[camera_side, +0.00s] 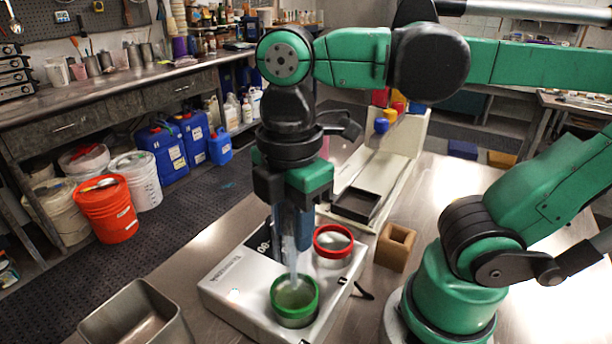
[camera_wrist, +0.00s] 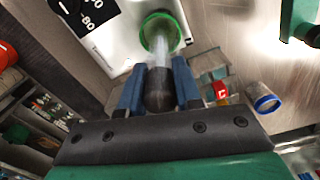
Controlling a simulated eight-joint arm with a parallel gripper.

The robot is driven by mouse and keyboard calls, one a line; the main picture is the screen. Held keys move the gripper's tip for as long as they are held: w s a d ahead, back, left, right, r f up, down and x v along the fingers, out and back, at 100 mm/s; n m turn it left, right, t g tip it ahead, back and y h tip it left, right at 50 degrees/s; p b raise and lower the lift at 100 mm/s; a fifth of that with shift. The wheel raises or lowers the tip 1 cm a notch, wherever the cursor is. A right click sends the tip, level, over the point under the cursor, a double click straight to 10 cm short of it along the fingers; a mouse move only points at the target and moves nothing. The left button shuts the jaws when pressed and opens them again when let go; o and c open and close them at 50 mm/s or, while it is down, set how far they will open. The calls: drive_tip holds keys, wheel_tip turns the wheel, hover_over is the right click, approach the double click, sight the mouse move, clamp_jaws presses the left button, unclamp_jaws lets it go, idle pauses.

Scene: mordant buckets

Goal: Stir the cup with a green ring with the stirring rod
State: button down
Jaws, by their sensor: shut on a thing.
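The cup with a green ring (camera_side: 293,317) stands on a white flat-topped device (camera_side: 228,290), near its front edge. My gripper (camera_side: 293,246) is above this cup, pointing down, with its blue fingers shut on the stirring rod (camera_side: 293,268). The rod is pale and translucent, and its lower end reaches into the cup's mouth; its tip is hard to make out. In the wrist view the rod (camera_wrist: 158,71) runs from between the fingers (camera_wrist: 158,88) toward the green ring (camera_wrist: 146,31). A cup with a red ring (camera_side: 332,257) stands behind and to the right on the same device.
A brown square block with an opening (camera_side: 394,257) stands right of the device. A grey metal bin (camera_side: 158,305) is at the front left. A black tray (camera_side: 357,205) and a pale rack (camera_side: 409,140) with coloured containers stand behind. Bare steel table lies at the right.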

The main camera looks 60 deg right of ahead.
drive_tip(key=shift+f, duration=3.25)
drive_tip(key=shift+d, duration=0.1)
